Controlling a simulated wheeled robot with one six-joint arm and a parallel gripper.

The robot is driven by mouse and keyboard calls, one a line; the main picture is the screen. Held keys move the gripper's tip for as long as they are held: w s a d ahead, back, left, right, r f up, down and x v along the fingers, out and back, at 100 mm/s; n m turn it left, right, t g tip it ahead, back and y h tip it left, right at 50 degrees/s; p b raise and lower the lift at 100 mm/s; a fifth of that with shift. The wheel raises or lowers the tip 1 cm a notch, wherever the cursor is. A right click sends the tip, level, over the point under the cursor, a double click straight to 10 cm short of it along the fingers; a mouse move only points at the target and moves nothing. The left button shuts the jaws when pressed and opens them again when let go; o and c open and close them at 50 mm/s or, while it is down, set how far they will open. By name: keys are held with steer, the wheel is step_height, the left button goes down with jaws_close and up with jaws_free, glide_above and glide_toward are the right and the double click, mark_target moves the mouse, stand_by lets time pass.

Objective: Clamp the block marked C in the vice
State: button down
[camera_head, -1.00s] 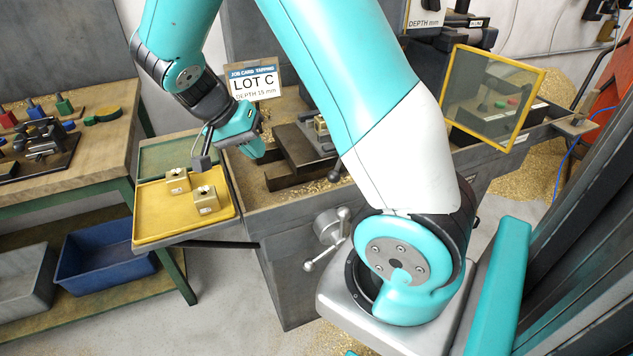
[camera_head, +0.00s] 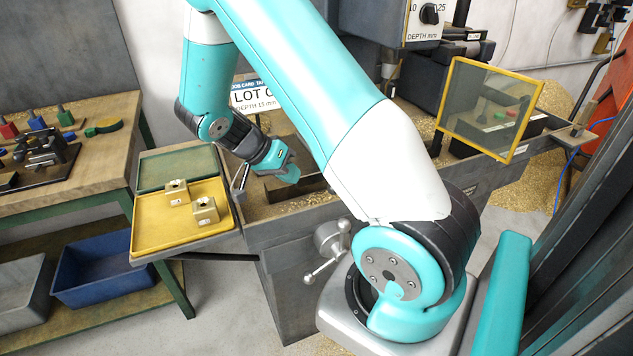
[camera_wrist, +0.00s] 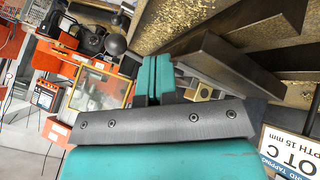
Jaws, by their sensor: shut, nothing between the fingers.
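My gripper (camera_head: 291,174) is shut and empty over the vice area of the bench; its two teal fingers show together in the wrist view (camera_wrist: 155,76). The dark steel vice (camera_wrist: 230,62) lies beside the fingers in the wrist view; my arm hides most of it in the head view. A brass block with a hole (camera_wrist: 203,92) shows at the vice, partly behind my gripper; I cannot read its mark or tell how tightly it sits. Two more brass blocks, one (camera_head: 177,192) behind the other (camera_head: 206,211), rest on the yellow tray (camera_head: 160,236); their marks are unreadable.
A LOT C job card (camera_head: 250,97) stands behind the vice. A spoked handle (camera_head: 326,250) sticks out of the bench front. A yellow-framed clear guard (camera_head: 490,108) stands at the right. Brass chips litter the bench. A blue bin (camera_head: 105,268) sits under the left table.

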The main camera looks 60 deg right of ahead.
steer(key=s+d+f+p, duration=0.1)
steer(key=s+d+f, duration=0.1)
steer(key=s, duration=0.3)
steer(key=shift+s+d+p, duration=0.2)
steer(key=shift+d+p, duration=0.1)
steer(key=shift+d, duration=0.15)
steer(key=shift+a+f, duration=0.1)
steer(key=shift+f, duration=0.05)
